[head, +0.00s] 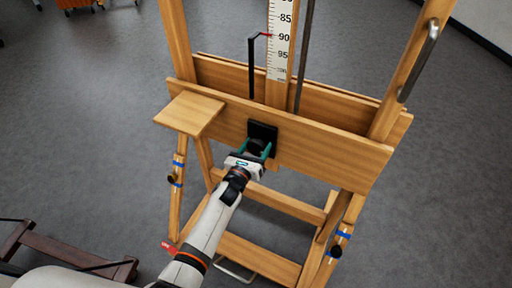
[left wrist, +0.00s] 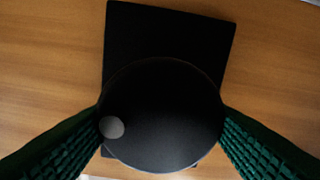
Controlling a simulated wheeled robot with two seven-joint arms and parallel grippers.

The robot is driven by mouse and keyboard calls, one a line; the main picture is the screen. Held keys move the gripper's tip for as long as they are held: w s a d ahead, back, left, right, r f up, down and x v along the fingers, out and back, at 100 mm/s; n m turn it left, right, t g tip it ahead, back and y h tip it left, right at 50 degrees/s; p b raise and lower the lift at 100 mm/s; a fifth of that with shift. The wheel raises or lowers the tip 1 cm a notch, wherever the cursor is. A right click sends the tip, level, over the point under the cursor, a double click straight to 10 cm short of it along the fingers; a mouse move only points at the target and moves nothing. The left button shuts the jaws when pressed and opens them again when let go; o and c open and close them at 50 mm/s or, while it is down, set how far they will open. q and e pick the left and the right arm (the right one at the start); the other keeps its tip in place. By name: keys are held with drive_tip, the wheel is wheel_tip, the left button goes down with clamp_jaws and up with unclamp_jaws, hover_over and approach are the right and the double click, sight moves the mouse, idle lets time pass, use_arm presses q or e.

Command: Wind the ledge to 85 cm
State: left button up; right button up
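The wooden ledge (head: 330,150) runs across the easel, with a black plate and a round black knob (head: 256,146) on its front. The white scale (head: 280,40) stands upright behind it, with numbers growing downwards. A red-tipped pointer (head: 266,35) on a black rod points close to the 90 mark. My left gripper (head: 257,149) is at the knob. In the left wrist view the knob (left wrist: 165,110) fills the space between the green fingers, which appear to touch both its sides. A grey dot (left wrist: 112,127) is at the knob's lower left. My right gripper is not seen.
A small wooden shelf (head: 190,112) juts out left of the knob. Easel legs with blue tape marks stand below on the grey floor (head: 90,130). A metal handle (head: 418,60) is on the right upright. A dark wooden frame (head: 70,255) lies at lower left.

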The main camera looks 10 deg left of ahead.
use_arm(q)
drive_tip(key=shift+c, duration=1.1)
drive_tip(key=shift+n, duration=0.4)
